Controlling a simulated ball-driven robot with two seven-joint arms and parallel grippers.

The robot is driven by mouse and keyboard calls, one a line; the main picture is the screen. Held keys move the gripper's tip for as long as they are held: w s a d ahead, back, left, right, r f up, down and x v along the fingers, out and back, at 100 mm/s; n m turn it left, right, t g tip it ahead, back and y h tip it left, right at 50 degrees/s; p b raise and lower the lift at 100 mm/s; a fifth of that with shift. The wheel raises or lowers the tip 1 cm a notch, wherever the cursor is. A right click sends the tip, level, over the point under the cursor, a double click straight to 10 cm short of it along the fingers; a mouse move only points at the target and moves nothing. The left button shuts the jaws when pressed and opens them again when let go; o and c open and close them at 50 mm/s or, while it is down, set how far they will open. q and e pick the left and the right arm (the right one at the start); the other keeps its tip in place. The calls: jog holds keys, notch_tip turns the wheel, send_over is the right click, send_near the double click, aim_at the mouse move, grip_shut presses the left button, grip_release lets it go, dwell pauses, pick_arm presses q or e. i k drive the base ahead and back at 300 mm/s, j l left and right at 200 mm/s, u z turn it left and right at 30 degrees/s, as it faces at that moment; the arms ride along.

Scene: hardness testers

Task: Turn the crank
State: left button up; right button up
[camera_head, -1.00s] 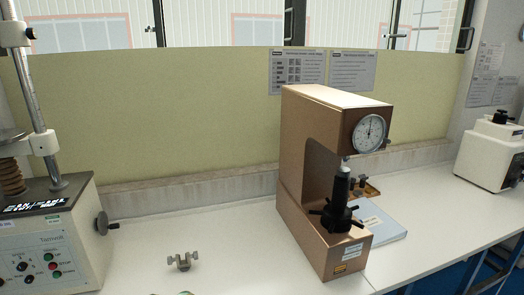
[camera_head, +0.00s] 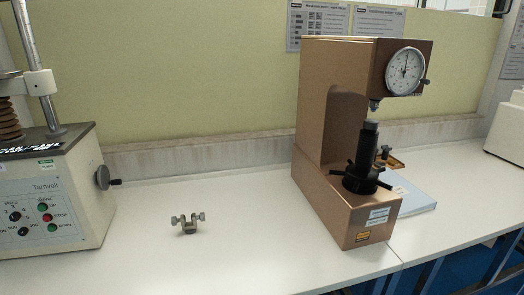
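A small dark crank (camera_head: 104,178), a round disc with a short handle pointing right, sits on the right side of the beige machine (camera_head: 77,215) at the left. A brown hardness tester (camera_head: 318,110) with a round white dial (camera_head: 405,71) stands right of centre. A small dark knob or lever (camera_head: 426,82) sticks out at the right of its dial. Below the dial is a black spindle (camera_head: 368,150) with a spoked black handwheel (camera_head: 360,181) around its base. I cannot tell which of these the task calls the crank. Neither gripper is in view.
A small metal clamp-like part (camera_head: 188,223) lies on the white table (camera_head: 245,225) between the two machines. A blue-grey booklet (camera_head: 417,201) lies right of the tester. A wall (camera_head: 190,90) closes off the back. The table's front edge shows at lower right.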

aim_at(103, 178)
jog(key=u, duration=1.6)
jog(key=i, duration=0.8)
